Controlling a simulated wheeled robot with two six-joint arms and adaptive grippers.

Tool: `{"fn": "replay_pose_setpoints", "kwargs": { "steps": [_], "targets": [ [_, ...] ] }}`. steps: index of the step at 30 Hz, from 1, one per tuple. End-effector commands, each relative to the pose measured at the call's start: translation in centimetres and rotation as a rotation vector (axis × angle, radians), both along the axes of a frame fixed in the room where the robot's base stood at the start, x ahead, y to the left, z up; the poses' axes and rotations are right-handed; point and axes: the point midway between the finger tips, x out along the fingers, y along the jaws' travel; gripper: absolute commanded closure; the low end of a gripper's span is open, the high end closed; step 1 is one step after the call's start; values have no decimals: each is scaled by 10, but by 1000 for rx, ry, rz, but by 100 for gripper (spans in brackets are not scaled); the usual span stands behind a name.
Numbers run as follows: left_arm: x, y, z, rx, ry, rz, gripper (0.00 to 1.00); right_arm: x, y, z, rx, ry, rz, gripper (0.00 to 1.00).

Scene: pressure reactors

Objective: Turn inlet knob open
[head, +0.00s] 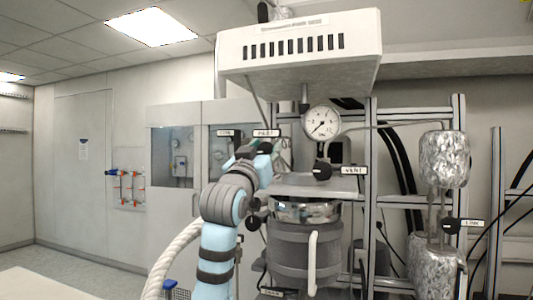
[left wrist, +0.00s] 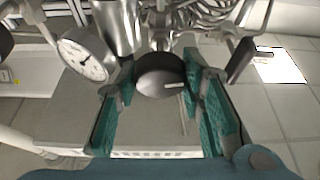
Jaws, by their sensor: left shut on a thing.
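My left gripper (head: 262,148) reaches up to the front left of the reactor, below a small label (head: 266,133) too small to read surely. In the left wrist view, the teal fingers of the left gripper (left wrist: 160,88) are shut on a dark round knob (left wrist: 158,76), one finger on each side. A pale line marks the knob's face and points to the right there. My right gripper is not in view.
A pressure gauge (head: 321,122) stands right of the gripper, above a black knob (head: 322,171) labelled VENT. The reactor vessel (head: 302,250) is below. A white box (head: 300,55) hangs overhead. Metal cylinders (head: 445,160) stand at the right. Free room lies left.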

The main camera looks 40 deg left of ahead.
Motion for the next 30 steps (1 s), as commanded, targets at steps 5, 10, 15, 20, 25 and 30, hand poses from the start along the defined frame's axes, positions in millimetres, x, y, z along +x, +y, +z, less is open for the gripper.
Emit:
{"fn": "replay_pose_setpoints", "kwargs": {
  "steps": [5, 10, 15, 20, 25, 30],
  "targets": [
    [0, -1, 0, -140, -51, -1, 92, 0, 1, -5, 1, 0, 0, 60],
    [0, -1, 0, -294, -105, -2, 92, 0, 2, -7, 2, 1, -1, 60],
    [0, 0, 1, -446, -158, -1, 92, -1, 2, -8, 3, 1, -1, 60],
    [0, 0, 1, -589, -208, -2, 92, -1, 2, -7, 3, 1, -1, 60],
    [-1, 0, 1, -742, -260, -1, 92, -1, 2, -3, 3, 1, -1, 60],
    [-1, 1, 2, -895, -313, 0, 92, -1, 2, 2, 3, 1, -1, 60]
  ]
}}
